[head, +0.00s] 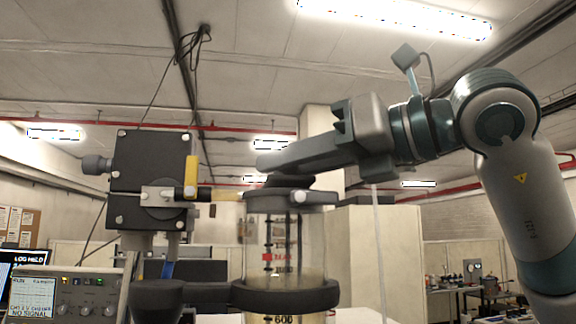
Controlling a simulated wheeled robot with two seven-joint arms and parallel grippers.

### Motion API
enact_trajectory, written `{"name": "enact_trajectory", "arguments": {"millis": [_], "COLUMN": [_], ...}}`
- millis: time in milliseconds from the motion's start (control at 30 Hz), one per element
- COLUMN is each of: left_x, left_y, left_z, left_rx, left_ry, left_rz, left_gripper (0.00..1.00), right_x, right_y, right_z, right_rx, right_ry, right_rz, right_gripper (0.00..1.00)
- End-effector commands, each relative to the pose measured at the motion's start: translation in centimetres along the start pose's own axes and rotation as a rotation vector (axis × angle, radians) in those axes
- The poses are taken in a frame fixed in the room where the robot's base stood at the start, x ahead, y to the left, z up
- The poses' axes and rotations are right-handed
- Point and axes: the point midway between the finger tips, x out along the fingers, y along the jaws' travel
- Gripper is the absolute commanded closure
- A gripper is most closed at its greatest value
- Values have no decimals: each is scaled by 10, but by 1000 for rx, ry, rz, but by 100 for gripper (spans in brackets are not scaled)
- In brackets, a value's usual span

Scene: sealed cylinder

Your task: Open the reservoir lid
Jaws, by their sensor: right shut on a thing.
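The reservoir is a clear graduated cylinder (298,240) with a red mark, standing upright at the middle of the head view. Its dark grey lid (290,199) sits on top, with a dark knob (290,181) in its middle. The lid appears level on the rim. My right gripper (268,164) reaches in from the right, just above the lid. It is shut on the knob, though its fingers partly hide the grip. My left gripper is not in view.
A dark ring clamp (285,295) surrounds the cylinder. Left of it stands a dark box (152,180) with a yellow lever (191,177) and a pipe towards the lid. A meter unit (65,296) is at the lower left. A thin pale tube hangs right of the cylinder.

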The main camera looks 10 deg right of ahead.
Motion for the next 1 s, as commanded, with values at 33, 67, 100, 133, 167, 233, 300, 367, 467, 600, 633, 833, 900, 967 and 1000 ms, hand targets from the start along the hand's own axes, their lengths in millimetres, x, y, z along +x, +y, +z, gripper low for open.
{"name": "enact_trajectory", "arguments": {"millis": [33,67,100,133,167,233,300,367,467,600,633,833,900,967,1000], "left_x": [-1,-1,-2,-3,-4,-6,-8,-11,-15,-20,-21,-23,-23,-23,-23], "left_y": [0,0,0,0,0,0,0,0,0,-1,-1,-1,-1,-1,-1], "left_z": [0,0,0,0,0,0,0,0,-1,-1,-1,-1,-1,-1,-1], "left_rx": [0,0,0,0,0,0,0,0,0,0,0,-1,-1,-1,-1], "left_ry": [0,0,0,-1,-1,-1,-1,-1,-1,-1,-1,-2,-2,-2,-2], "left_rz": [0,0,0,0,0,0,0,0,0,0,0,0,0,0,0], "left_gripper": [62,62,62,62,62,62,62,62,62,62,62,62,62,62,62], "right_x": [0,1,1,2,2,4,5,6,8,10,11,12,12,12,12], "right_y": [-1,-1,-2,-2,-3,-4,-6,-7,-9,-11,-11,-13,-13,-14,-14], "right_z": [4,4,6,7,8,10,12,13,15,16,16,16,16,16,16], "right_rx": [22,37,56,71,87,126,164,197,244,297,306,342,347,348,348], "right_ry": [18,32,52,67,83,121,160,191,239,293,302,336,339,340,340], "right_rz": [-1,0,-1,0,0,-1,-1,-1,-1,0,0,0,0,0,0], "right_gripper": [100,100,100,100,100,100,100,100,100,100,100,100,100,100,100]}}
